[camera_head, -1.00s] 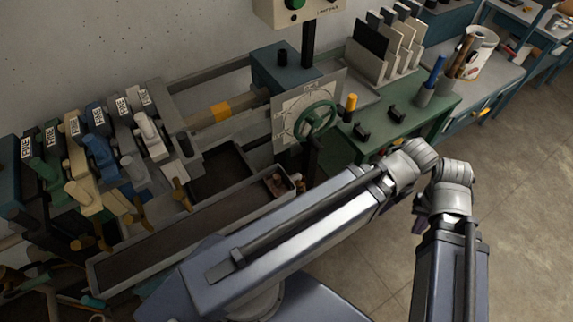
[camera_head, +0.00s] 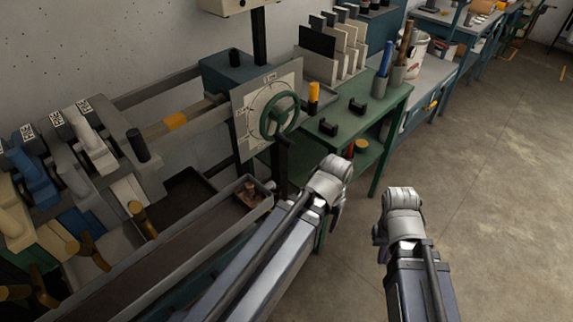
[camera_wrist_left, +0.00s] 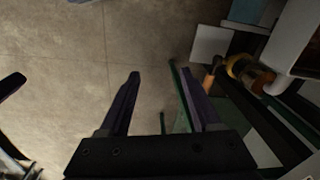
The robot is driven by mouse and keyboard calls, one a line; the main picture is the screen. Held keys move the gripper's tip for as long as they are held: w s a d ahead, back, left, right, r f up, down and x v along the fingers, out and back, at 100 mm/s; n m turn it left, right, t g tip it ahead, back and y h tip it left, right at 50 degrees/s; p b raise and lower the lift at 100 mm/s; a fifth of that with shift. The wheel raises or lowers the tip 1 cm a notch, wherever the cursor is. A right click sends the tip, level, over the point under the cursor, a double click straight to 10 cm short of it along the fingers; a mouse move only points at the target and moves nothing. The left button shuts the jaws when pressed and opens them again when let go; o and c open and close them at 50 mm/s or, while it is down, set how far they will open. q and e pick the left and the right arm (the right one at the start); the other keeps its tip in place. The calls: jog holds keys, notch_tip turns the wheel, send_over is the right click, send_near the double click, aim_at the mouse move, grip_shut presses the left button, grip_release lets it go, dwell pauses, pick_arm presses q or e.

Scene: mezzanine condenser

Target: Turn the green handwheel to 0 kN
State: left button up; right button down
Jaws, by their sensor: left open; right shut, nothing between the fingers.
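The green handwheel (camera_head: 280,115) stands upright in front of a pale square dial plate (camera_head: 241,121). The dial markings are too small to read.
A green bench (camera_head: 372,125) with black blocks and a yellow-topped post (camera_head: 313,97) stands just right of the handwheel. A long trough (camera_head: 150,262) and levers lie left. Upright plates (camera_head: 318,64) stand behind. Open floor (camera_head: 490,190) is at the right.

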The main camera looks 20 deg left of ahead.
pick_arm(q)
jog(key=w+a+f+n+t+y+b, duration=0.1)
jog(key=w+a+f+n+y+b, duration=0.3)
jog(key=a+f+b, duration=0.55)
jog(key=w+r+n+t+y, duration=0.1)
jog(key=w+r+n+y, duration=0.1)
jog(key=r, duration=0.4)
jog(key=w+r+n+t+y, duration=0.2)
jog(key=w+r+n+y, duration=0.1)
jog(key=r+y, duration=0.3)
jog(key=w+a+r+n+t+y, duration=0.1)
jog(key=w+r+n+t+y, duration=0.1)
jog(key=r, duration=0.5)
jog(key=w+n+y, duration=0.1)
jog(key=n+y, duration=0.1)
jog(key=shift+w+r+n, duration=0.25)
jog(key=shift+r+n, duration=0.1)
jog(key=shift+n, duration=0.05)
pick_arm(e)
notch_tip(320, 180, down, 12)
pick_arm(q)
jog(key=shift+a, duration=0.2)
pick_arm(e)
jog(key=shift+w+a+r, duration=0.1)
jog(key=shift+a, duration=0.05)
